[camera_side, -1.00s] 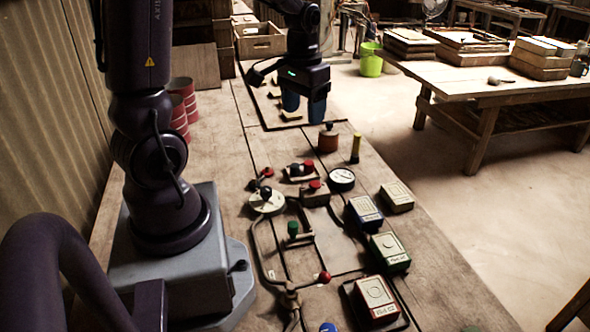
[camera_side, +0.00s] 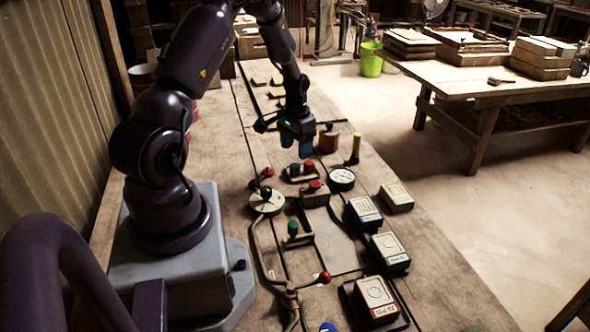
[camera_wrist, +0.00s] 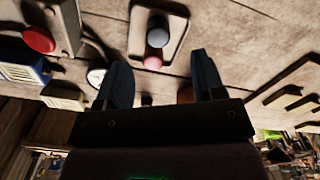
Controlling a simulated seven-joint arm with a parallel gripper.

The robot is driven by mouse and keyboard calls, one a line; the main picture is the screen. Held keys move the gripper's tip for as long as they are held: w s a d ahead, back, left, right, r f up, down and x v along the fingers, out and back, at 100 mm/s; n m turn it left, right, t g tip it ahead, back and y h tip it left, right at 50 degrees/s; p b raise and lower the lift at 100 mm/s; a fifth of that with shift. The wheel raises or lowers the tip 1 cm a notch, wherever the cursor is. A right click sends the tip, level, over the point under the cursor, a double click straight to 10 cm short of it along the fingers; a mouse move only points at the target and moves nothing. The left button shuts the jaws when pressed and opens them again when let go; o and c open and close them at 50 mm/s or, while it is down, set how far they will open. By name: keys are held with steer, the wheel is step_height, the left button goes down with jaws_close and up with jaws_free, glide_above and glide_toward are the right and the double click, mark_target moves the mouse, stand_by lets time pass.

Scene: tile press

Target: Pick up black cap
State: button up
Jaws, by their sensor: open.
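Several dark-topped pieces are in view, and I cannot tell for sure which is the black cap. A small round black cap (camera_side: 294,170) sits beside a red one on a dark plate; in the wrist view a dark, bluish round cap (camera_wrist: 158,37) sits beside a pinkish-red one on a plate. Other black tops are a knob on the copper cylinder (camera_side: 328,142) and a knob on the round pale base (camera_side: 267,203). My gripper (camera_side: 295,145) is open and empty above the bench, just beyond the plate. Its blue fingers (camera_wrist: 160,84) stand apart in the wrist view.
A white-faced gauge (camera_side: 341,178), a yellow upright piece (camera_side: 355,149) and several labelled boxes, one blue (camera_side: 365,212), stand to the right. A green knob (camera_side: 292,229) and a red-topped block (camera_side: 314,194) are nearer the camera.

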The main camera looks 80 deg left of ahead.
mark_target(295, 165)
step_height(295, 165, down, 6)
steer(key=shift+s+d+r, duration=0.1)
steer(key=shift+s+d, duration=0.05)
stand_by(0.3)
steer(key=c, duration=1)
